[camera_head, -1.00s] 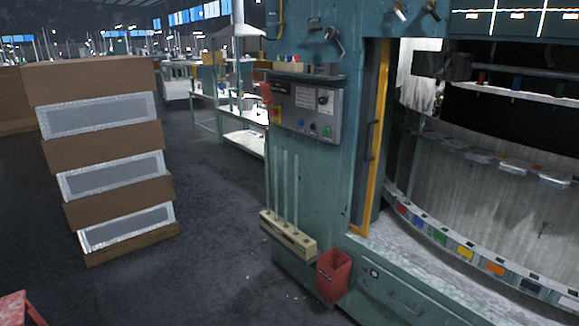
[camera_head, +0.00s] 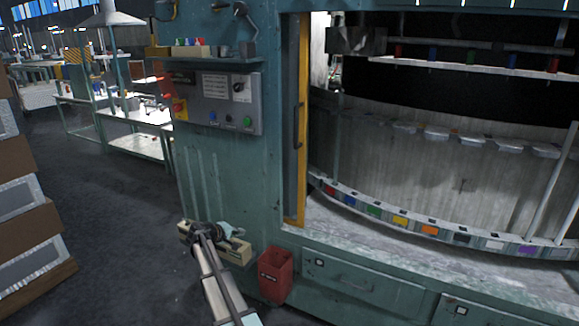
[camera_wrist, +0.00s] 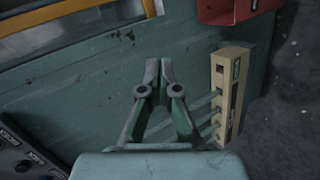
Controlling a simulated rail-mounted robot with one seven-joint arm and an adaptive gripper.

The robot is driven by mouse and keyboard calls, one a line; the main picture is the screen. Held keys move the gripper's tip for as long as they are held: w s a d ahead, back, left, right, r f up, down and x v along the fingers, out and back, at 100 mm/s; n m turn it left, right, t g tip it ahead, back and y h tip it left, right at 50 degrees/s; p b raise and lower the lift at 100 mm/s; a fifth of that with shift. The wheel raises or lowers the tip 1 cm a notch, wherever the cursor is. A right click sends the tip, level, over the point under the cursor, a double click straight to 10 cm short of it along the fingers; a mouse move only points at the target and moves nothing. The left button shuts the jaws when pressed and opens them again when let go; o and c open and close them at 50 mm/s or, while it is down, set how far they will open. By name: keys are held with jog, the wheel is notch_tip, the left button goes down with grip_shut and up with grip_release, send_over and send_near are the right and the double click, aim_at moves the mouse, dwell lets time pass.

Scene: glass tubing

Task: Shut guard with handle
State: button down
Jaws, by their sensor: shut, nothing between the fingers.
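The guard (camera_head: 303,60) is a narrow yellow-edged upright panel at the left side of the machine's opening. The opening to its right is uncovered, with the inside visible. Its dark upright handle (camera_head: 297,125) is on the yellow edge. The yellow edge (camera_wrist: 45,17) also shows at the top left of the wrist view; the handle cannot be made out there. My gripper (camera_head: 205,232) is low in front of the green machine face, below and left of the handle and well apart from it. In the wrist view my gripper's fingertips (camera_wrist: 160,68) are together and empty.
A wooden rack (camera_head: 238,252) with thin rods is beside my gripper, partly hidden by it. A red bin (camera_head: 275,275) hangs to its right. A control box (camera_head: 215,100) sticks out above. Stacked boxes (camera_head: 25,215) stand at the left; floor between is clear.

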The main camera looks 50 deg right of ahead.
jog(key=d+r+m+h, duration=0.1)
jog(key=d+r+h, duration=0.1)
jog(key=d+r, duration=0.65)
jog(key=w+d+r+g+h, duration=0.1)
jog(key=d+r, duration=0.4)
jog(key=r, duration=0.7)
jog(key=d+r+m+h, duration=0.1)
jog(key=d+r+h, duration=0.1)
jog(key=d+r, duration=0.6)
jog(key=shift+g, duration=0.3)
jog(key=d, duration=0.2)
jog(key=d+r+p, duration=0.1)
jog(key=d, duration=0.1)
jog(key=d+r+p, duration=0.1)
jog(key=d, duration=0.2)
jog(key=shift+s, duration=0.1)
jog(key=shift+s+d+f+p, duration=0.2)
jog(key=shift+s+p, duration=0.15)
jog(key=shift+s, duration=0.35)
jog(key=shift+s+d+f+p, duration=0.2)
jog(key=shift+s+p, duration=0.1)
jog(key=shift+s, duration=0.35)
jog(key=shift+s+d+f+p, duration=0.1)
jog(key=shift+s+f+p, duration=0.2)
jog(key=shift+s, duration=0.4)
